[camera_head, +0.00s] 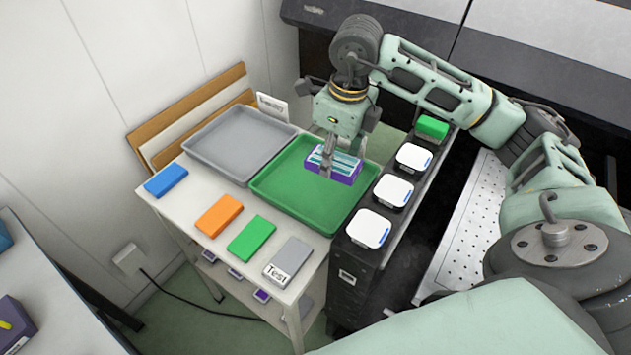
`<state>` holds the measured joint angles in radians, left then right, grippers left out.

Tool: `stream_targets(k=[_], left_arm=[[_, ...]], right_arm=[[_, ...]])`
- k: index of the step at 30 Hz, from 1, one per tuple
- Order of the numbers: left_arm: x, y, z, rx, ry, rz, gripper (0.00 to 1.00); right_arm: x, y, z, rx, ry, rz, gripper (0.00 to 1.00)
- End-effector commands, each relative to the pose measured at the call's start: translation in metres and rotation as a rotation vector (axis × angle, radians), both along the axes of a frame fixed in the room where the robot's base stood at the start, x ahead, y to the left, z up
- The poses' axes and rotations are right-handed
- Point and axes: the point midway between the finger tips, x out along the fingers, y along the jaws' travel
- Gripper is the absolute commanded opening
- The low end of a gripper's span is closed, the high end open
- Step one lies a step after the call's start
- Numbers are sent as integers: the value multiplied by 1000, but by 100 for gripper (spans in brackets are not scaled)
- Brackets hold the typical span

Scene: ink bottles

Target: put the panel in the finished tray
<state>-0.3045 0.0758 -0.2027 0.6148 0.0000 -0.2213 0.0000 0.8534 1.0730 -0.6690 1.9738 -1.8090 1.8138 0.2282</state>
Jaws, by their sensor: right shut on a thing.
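My right gripper (328,160) reaches in from the right and points down over the green tray (276,189). It is shut on the panel (346,177), a purple block with a teal and white striped top. The panel is within the outline of the green tray, near its far right side. I cannot tell whether it touches the tray floor. The fingers hide part of the panel. A grey, empty tray (238,143) lies beside the green one, to its left. A small white label card (272,107) stands behind the trays; its writing is not legible. My left gripper is not in view.
On the white cart top (192,243) lie a blue block (166,180), an orange block (219,215), a green block (252,238) and a grey "Test" block (289,262). A black unit (352,262) with several white-topped items stands close on the tray's right.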

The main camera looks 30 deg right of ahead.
Motion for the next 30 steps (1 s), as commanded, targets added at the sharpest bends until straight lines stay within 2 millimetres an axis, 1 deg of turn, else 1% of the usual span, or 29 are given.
stream_targets(k=[1, 3, 8, 9, 11, 12, 14, 15, 17, 18, 22, 25, 28, 30], left_arm=[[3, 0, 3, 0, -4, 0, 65], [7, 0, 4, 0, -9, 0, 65], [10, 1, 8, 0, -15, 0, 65], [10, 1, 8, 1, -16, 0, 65], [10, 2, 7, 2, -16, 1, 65], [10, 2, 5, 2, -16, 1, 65], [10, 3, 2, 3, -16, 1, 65], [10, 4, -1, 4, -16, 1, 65], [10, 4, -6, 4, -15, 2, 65], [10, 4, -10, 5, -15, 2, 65], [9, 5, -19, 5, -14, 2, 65], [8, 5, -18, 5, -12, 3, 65], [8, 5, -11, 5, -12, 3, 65], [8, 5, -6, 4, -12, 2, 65]], right_arm=[[3, -9, 4, -2, -1, -127, 20], [6, -20, 7, -2, 0, -312, 20], [12, -47, 13, -3, -4, -735, 20], [14, -54, 14, -4, -6, -843, 20], [15, -63, 13, -3, -6, -998, 20], [16, -69, 11, -4, -8, -1098, 20], [17, -78, 6, -5, -9, -1233, 20], [17, -83, 0, -6, -10, -1316, 20], [17, -90, -9, -7, -11, -1424, 20], [17, -93, -16, -8, -12, -1483, 20], [18, -101, -35, -8, -17, -1614, 20], [21, -99, -42, -7, -16, -1653, 20], [31, -87, -49, -7, -15, -1659, 20], [41, -74, -57, -6, -13, -1657, 20]])
